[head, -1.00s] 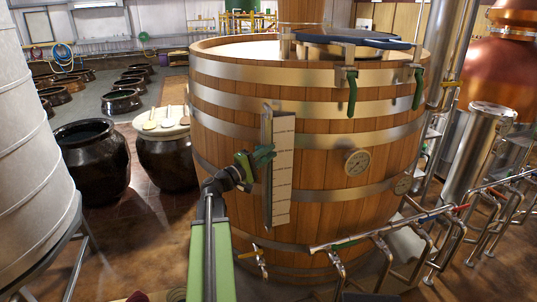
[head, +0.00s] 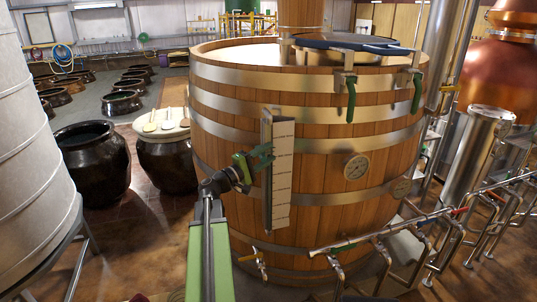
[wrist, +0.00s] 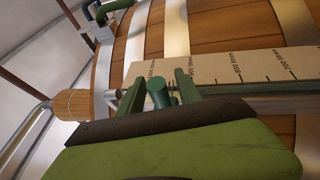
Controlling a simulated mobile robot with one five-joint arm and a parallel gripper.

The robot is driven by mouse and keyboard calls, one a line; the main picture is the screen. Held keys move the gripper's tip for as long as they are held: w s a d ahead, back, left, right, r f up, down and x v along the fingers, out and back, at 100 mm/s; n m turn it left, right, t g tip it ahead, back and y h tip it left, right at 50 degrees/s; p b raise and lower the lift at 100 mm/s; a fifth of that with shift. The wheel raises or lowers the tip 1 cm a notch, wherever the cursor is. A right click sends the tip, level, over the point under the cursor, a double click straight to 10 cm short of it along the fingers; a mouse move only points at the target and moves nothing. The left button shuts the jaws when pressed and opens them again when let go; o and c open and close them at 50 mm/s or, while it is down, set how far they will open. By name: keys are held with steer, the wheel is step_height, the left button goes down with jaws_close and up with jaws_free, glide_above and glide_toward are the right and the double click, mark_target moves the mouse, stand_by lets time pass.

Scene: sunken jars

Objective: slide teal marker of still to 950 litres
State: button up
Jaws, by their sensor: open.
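The still (head: 325,140) is a large wooden vat with metal hoops, with a pale volume scale (head: 284,180) upright on its front. In the wrist view the scale (wrist: 262,66) lies sideways, with labels that read 900, 800 and 700 litres from left to right. A label left of 900 is partly hidden. The teal marker (wrist: 158,92) shows as a short round peg beside the scale, around the 900 label and the one left of it. My gripper (wrist: 159,90) is open, with one green finger on each side of the peg.
A round dial (head: 356,166) sits right of the scale. Pipes with taps (head: 380,232) run across the lower right. Dark jars (head: 92,160) stand at the left, one with a pale lid (head: 163,122). A pale tank (head: 30,150) fills the left edge.

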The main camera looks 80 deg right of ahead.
steer(key=b+v, duration=0.2)
steer(key=v, duration=1.4)
steer(key=shift+w+a+f+b, duration=0.2)
steer(key=shift+a+b, duration=0.05)
steer(key=shift+b, duration=0.15)
